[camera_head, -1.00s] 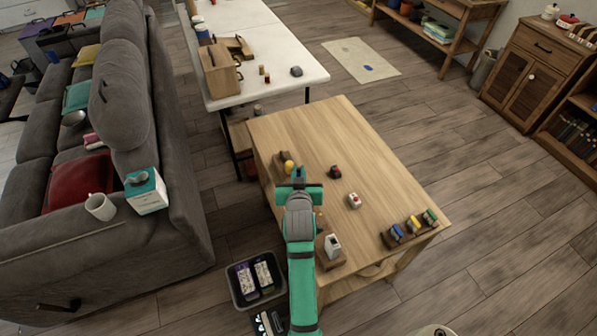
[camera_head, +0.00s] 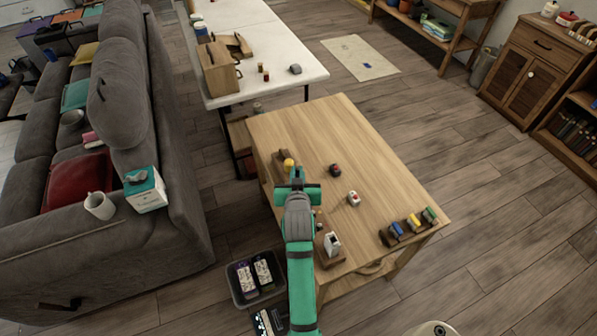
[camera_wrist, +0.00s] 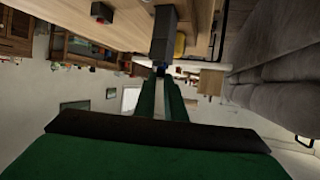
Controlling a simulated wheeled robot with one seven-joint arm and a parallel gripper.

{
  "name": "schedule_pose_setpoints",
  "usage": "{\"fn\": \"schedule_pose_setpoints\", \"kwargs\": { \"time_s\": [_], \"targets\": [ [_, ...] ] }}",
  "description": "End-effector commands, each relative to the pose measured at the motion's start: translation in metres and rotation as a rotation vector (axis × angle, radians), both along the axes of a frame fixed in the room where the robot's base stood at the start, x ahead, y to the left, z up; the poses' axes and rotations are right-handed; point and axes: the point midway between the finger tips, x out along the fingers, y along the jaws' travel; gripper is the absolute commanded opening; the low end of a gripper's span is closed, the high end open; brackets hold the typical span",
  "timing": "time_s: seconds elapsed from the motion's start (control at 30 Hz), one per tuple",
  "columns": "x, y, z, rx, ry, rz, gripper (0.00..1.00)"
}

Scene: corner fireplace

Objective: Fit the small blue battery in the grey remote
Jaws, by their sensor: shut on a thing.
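My gripper (camera_head: 297,176) is over the left edge of the wooden table, pointing away from me. In the wrist view its two green fingers (camera_wrist: 159,88) are shut on a small dark bluish piece (camera_wrist: 158,70), which looks like the small blue battery; it is mostly hidden. A dark grey block (camera_wrist: 163,35) is straight ahead of the fingertips, close to that piece. It may be the grey remote; I cannot tell whether they touch. A wooden rack (camera_head: 393,233) at the table's right corner holds blue, yellow and green pieces.
A yellow round thing (camera_head: 289,163) is just beyond my gripper. A dark red-black item (camera_head: 335,170), a white-and-red item (camera_head: 353,199) and a white device on a wooden stand (camera_head: 332,244) are on the table (camera_head: 375,165). The sofa (camera_head: 180,190) is left; the table's far middle is clear.

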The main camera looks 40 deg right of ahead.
Motion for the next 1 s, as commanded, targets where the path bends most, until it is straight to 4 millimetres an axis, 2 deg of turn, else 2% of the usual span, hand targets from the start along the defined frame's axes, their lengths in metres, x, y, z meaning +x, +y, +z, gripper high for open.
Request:
{"fn": "schedule_pose_setpoints", "kwargs": {
  "time_s": [0.73,0.77,0.83,0.87,1.0],
  "targets": [
    [-0.002,-0.003,-0.01,0.001,0.001,-0.005,0.0],
    [-0.002,-0.003,-0.01,0.001,0.001,-0.005,0.12],
    [-0.002,-0.003,-0.01,0.001,0.001,-0.005,0.29],
    [-0.002,-0.003,-0.011,0.001,0.002,-0.005,0.32],
    [-0.002,-0.003,-0.011,0.002,0.002,-0.005,0.32]
  ]
}}
